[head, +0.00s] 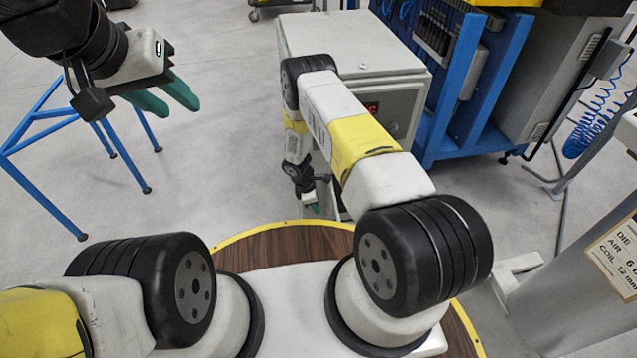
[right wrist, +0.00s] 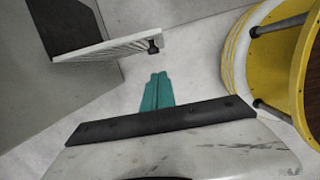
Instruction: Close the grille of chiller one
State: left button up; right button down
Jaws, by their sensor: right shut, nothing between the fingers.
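The chiller is a pale grey cabinet (head: 345,45) in the upper middle of the head view, with a red-lit switch on its front. My right arm hides much of that front. In the right wrist view the grille (right wrist: 108,48) is a thin pale slatted panel standing out from the grey cabinet side, with a small dark knob at its free end. My right gripper (right wrist: 158,78) is shut and empty, its teal fingertips just below and beside the grille's free end; contact cannot be told. It also shows low by the cabinet in the head view (head: 316,209). My left gripper (head: 184,107) is open and empty, upper left.
A blue trestle frame (head: 75,118) stands on the left. A blue workbench (head: 455,90) stands right of the chiller. A grey column with a sign (head: 615,255) is at the lower right. My yellow-rimmed base shows at the right of the wrist view. Grey floor is clear left of the chiller.

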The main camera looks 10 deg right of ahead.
jog(key=d+f, duration=0.1)
jog(key=f, duration=0.2)
jog(key=d+f, duration=0.2)
jog(key=f, duration=0.1)
jog(key=d+f, duration=0.2)
jog(key=f, duration=0.1)
jog(key=shift+s+d, duration=0.1)
jog(key=shift+d, duration=0.6)
jog(key=shift+d, duration=0.1)
